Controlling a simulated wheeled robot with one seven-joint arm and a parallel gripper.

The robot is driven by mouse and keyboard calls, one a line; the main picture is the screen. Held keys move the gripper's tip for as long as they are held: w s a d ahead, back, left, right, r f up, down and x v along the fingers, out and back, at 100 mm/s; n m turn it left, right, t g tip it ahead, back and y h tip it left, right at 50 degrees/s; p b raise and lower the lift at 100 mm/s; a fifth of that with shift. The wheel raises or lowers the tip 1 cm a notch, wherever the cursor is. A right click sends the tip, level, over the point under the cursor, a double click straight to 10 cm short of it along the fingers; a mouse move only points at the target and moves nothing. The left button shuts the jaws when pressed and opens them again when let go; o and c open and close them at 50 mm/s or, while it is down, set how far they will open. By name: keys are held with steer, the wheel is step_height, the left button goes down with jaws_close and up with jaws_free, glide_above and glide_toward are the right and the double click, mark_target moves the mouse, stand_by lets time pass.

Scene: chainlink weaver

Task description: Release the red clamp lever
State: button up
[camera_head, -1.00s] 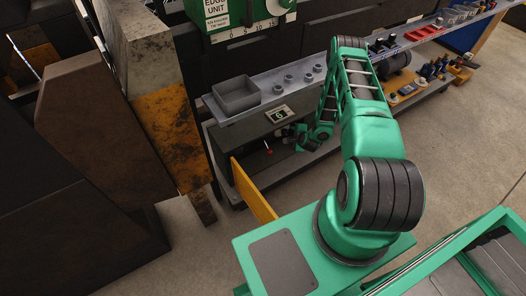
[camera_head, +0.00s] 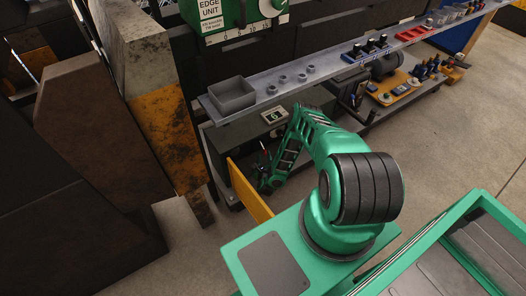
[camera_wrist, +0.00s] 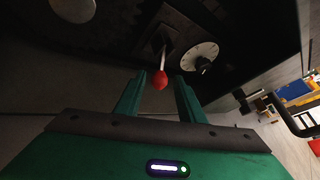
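The red clamp lever (camera_wrist: 160,79) shows in the wrist view as a red knob on a thin rod, set in a dark plate on the machine. My gripper (camera_wrist: 158,84) is open, and the knob appears between its two green fingers in the picture. I cannot tell how deep the knob sits between them, and no contact shows. In the head view my gripper (camera_head: 264,168) is low under the shelf at the machine's front, small and partly hidden. A small red spot of the lever (camera_head: 264,150) shows just by it.
A white dial (camera_wrist: 200,57) sits right of the lever. In the head view a grey shelf (camera_head: 330,72) with a grey bin (camera_head: 232,96) and small parts runs above my arm. A yellow panel (camera_head: 249,192) stands left of my gripper. Open floor lies to the right.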

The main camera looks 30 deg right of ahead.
mark_target(264, 151)
steer(key=x, duration=0.7)
steer(key=shift+w+d+f, duration=0.15)
steer(key=shift+w+d, duration=0.05)
steer(key=shift+w, duration=0.05)
jaws_close()
